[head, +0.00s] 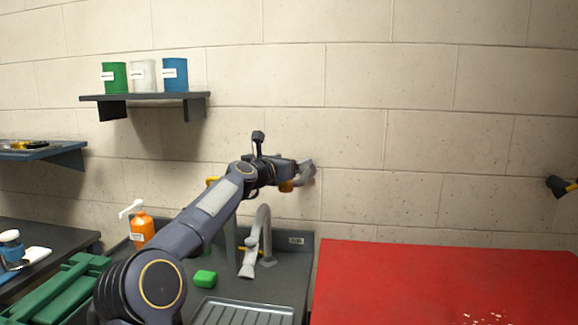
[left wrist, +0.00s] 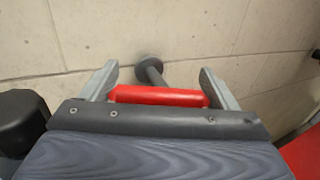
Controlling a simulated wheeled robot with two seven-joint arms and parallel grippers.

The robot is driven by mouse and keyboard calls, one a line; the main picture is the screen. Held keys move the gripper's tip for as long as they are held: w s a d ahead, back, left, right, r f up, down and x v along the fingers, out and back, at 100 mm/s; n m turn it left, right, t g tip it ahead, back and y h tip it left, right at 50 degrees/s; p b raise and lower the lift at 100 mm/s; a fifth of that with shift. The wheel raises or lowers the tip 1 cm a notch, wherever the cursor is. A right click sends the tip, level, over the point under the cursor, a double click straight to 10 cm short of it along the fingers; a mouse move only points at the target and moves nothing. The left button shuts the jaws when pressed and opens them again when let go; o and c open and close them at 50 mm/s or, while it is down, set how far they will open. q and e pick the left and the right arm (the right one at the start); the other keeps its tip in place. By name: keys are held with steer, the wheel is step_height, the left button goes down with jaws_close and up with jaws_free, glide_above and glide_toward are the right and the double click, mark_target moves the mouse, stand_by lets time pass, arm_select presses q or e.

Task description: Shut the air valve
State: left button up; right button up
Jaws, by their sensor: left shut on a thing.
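The air valve's red handle (left wrist: 160,96) lies crosswise between the two grey fingers of my left gripper in the left wrist view. Its grey stem (left wrist: 152,72) runs back to a round flange on the wall. My left gripper (left wrist: 160,88) is shut on the red handle. In the head view my left gripper (head: 306,172) is up against the wall, above and right of the sink tap. There the gripper hides most of the valve, so the handle's angle is hard to tell. My right gripper is not clearly seen.
A red table (head: 400,285) stands at the right. Below my left arm is a dark sink counter (head: 285,275) with a grey tap (head: 264,235), an orange bottle (head: 142,228) and a green sponge (head: 204,278). A shelf (head: 145,97) holds three canisters. A dark and yellow object (head: 557,187) shows at the right edge.

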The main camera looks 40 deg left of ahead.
arm_select(q)
steer(key=o, duration=0.9)
steer(key=shift+s+f, duration=0.1)
steer(key=shift+s+b, duration=0.35)
steer(key=s+b, duration=0.3)
steer(key=s, duration=0.4)
steer(key=shift+d, duration=0.4)
